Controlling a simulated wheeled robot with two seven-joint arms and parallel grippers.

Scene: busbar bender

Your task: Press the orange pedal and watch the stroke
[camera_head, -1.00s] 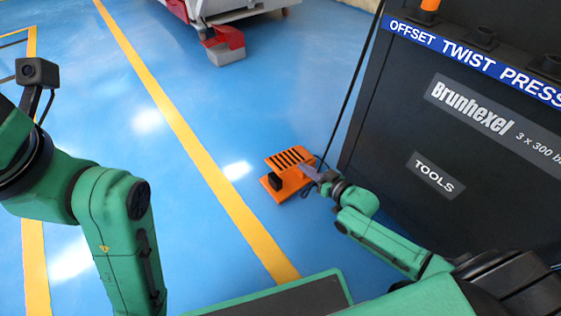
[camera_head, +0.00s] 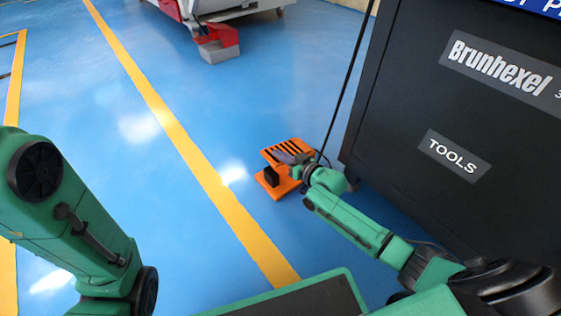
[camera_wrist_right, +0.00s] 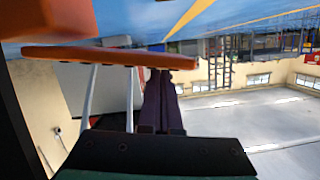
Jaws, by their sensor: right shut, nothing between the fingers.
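The orange pedal (camera_head: 269,188) stands on the blue floor beside the dark press cabinet. It has a slotted, raised tread plate (camera_head: 296,145) and a black block on its base. My right gripper (camera_head: 281,156) is shut and empty, with its fingers over the near part of the tread in the head view. In the right wrist view the fingers (camera_wrist_right: 162,85) meet the orange tread's edge (camera_wrist_right: 85,56) in the picture; I cannot tell whether they press on it. My left arm shows at the left, but its gripper is out of view.
The dark press cabinet (camera_head: 400,110) with a TOOLS label stands at the right, close to my right arm. A black cable (camera_head: 349,75) runs down beside the pedal. A red and grey pedal (camera_head: 218,42) stands at the back. The floor left of the orange pedal is clear.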

